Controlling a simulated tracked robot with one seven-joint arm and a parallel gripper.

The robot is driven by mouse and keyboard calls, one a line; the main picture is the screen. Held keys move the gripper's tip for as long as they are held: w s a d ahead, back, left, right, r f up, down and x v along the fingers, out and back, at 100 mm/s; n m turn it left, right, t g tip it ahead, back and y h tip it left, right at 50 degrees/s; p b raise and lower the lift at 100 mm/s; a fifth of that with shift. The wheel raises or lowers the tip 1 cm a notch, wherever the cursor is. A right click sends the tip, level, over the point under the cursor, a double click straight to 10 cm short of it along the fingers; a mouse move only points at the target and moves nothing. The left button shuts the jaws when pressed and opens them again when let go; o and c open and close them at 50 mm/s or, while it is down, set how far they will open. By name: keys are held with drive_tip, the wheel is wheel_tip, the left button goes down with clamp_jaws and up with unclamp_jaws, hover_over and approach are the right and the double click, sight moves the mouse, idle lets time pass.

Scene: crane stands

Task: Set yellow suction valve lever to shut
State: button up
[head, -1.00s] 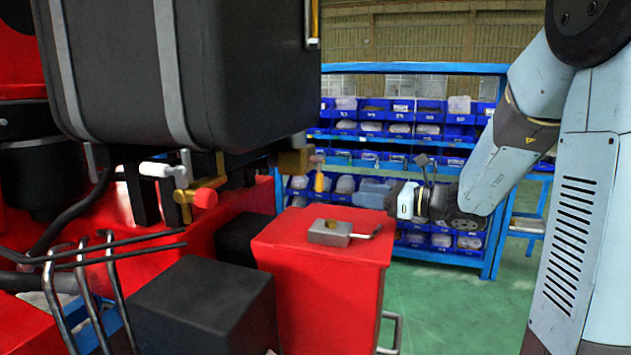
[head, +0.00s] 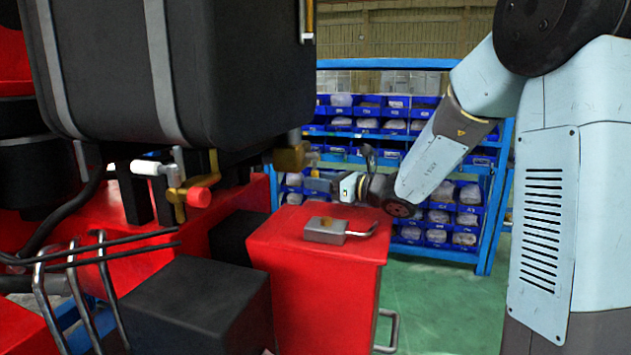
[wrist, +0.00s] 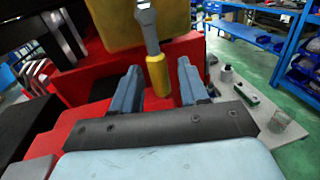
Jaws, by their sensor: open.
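The yellow lever (wrist: 157,75) hangs down from a grey stem on a brass-yellow valve body (wrist: 125,22) in the wrist view. The valve body (head: 290,157) also shows under the black tank in the head view, where my gripper largely hides the lever. My gripper (wrist: 159,68) is open, with one blue finger on each side of the lever handle in the wrist view. The handle's lower end appears between the fingers, with gaps on both sides. I cannot tell whether it is fully between them in depth.
The black tank (head: 180,65) hangs above left. Another valve with a white handle (head: 150,168) and a red-tipped one (head: 198,196) is further left. A red cabinet (head: 315,275) with a grey latch block stands below. Blue bin shelves (head: 420,125) stand behind.

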drive_tip(key=shift+x, duration=0.75)
clamp_jaws()
